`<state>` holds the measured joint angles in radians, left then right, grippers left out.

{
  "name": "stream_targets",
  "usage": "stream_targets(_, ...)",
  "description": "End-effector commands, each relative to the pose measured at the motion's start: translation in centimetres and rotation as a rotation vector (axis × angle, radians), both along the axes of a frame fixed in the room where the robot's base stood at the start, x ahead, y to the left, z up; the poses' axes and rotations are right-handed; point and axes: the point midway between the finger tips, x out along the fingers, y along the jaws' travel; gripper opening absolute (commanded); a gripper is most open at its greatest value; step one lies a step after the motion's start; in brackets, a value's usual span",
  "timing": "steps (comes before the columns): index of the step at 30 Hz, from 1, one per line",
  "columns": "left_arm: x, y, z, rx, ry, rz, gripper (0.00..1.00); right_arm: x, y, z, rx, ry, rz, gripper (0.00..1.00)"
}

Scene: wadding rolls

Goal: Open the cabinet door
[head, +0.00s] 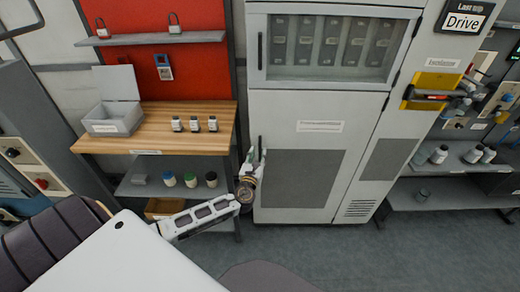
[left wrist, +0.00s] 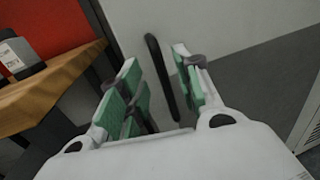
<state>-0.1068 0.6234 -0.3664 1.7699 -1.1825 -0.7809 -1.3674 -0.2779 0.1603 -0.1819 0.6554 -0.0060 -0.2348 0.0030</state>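A tall light-grey cabinet (head: 290,108) stands in the middle of the head view. Its lower door has a dark grey panel (head: 300,178) and a black vertical handle (head: 260,146) at its left edge. Its upper windowed door (head: 387,80) has a black handle (head: 260,50) too. Both doors look shut. My left gripper (head: 251,160) is at the lower handle. In the left wrist view the green-padded fingers of my left gripper (left wrist: 160,82) are apart, with the black handle (left wrist: 160,75) showing between them. Contact cannot be told. My right gripper is not in view.
A shelf unit (head: 450,195) stands at the right. The floor (head: 330,250) before the cabinet is clear.

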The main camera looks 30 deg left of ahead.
Motion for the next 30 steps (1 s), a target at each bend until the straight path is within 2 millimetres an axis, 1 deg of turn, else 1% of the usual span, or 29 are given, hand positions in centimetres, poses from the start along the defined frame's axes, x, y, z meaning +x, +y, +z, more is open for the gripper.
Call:
stream_targets(9, 2.7, 1.0, 0.0, 0.0, 0.0, 0.001, 0.34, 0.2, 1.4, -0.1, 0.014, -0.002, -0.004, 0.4)
stream_targets(16, 4.0, 1.5, 0.0, 0.0, 0.0, 0.0, 0.34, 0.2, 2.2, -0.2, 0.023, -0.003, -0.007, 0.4)
stream_targets(23, 4.4, 1.7, 0.0, 0.0, 0.001, 0.0, 0.34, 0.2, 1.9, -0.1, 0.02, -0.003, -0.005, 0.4)
stream_targets(29, 4.4, 1.6, 0.0, 0.0, 0.001, 0.0, 0.34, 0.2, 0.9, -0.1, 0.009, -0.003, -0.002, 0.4)
stream_targets(30, 4.4, 1.6, 0.0, 0.0, 0.001, 0.0, 0.31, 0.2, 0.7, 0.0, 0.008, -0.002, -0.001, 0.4)
